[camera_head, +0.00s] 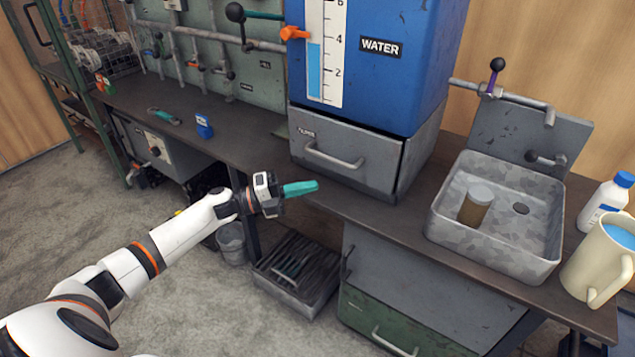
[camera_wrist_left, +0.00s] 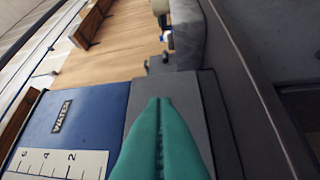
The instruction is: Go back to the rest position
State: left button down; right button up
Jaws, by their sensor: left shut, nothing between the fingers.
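My left gripper (camera_head: 301,188) has teal fingers and is shut with nothing between them. In the head view it hangs in front of the bench edge, before the grey drawer (camera_head: 345,160) under the blue water tank (camera_head: 410,60). In the left wrist view the shut fingers (camera_wrist_left: 160,105) point towards the grey drawer unit, with the blue tank to the left. My left arm reaches in from the lower left. My right gripper does not show in either view.
A grey sink (camera_head: 500,225) holds a brown jar (camera_head: 475,207). A cream jug (camera_head: 600,258) and white bottle (camera_head: 607,200) stand at the right. A blue box (camera_head: 204,126) and teal-handled tool (camera_head: 163,116) lie on the bench (camera_head: 245,145). A crate (camera_head: 295,275) sits on the floor.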

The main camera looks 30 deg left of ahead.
pick_arm(q)
jog(key=r+v, duration=0.1)
jog(key=v, duration=0.5)
jog(key=shift+f, duration=0.5)
